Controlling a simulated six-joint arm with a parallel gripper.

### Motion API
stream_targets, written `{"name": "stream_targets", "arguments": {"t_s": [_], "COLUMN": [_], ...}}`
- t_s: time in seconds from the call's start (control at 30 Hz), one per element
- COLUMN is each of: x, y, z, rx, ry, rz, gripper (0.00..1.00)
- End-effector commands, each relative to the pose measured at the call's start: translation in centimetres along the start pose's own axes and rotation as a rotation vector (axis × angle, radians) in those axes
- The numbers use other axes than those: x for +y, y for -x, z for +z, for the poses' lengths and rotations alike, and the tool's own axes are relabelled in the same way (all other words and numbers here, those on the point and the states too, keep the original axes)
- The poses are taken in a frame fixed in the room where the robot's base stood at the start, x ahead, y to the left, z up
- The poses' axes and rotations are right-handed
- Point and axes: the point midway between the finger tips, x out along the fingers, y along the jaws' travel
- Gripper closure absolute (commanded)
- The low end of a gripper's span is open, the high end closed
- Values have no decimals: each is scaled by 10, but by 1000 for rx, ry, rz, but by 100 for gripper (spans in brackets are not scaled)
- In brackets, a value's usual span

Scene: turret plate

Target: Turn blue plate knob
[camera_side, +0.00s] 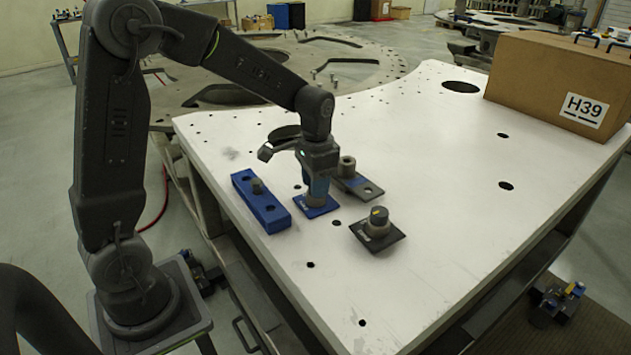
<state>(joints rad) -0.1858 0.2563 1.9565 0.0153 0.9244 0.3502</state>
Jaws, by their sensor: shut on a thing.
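The blue plate (323,211) lies flat on the white table, near its middle left. A small pale label shows on its near left part. My gripper (316,195) points straight down over this plate and is shut on its knob. The fingers and the gripper body hide most of the knob, so its angle cannot be seen.
A blue block (262,205) with a grey peg stands just left of the plate. A dark plate with a black knob (378,222) sits to the right, and a grey plate with a cylinder (347,170) sits behind. A cardboard box (545,85) stands at the back right. The table's front right is clear, with a few holes.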

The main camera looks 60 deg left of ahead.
Motion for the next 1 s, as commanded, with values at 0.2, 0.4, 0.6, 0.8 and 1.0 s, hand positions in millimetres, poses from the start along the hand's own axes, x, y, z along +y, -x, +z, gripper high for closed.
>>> {"name": "stream_targets", "arguments": {"t_s": [0.2, 0.4, 0.6, 0.8, 1.0], "x": [0, 0, 0, 0, 0], "y": [0, 0, 0, 0, 17], "z": [0, 0, 0, 0, -1], "rx": [1, 1, 0, 0, 5], "ry": [1, 1, 1, 1, 1], "rz": [0, 0, 0, 0, -2], "gripper": [89, 56, 39, 39, 39]}}
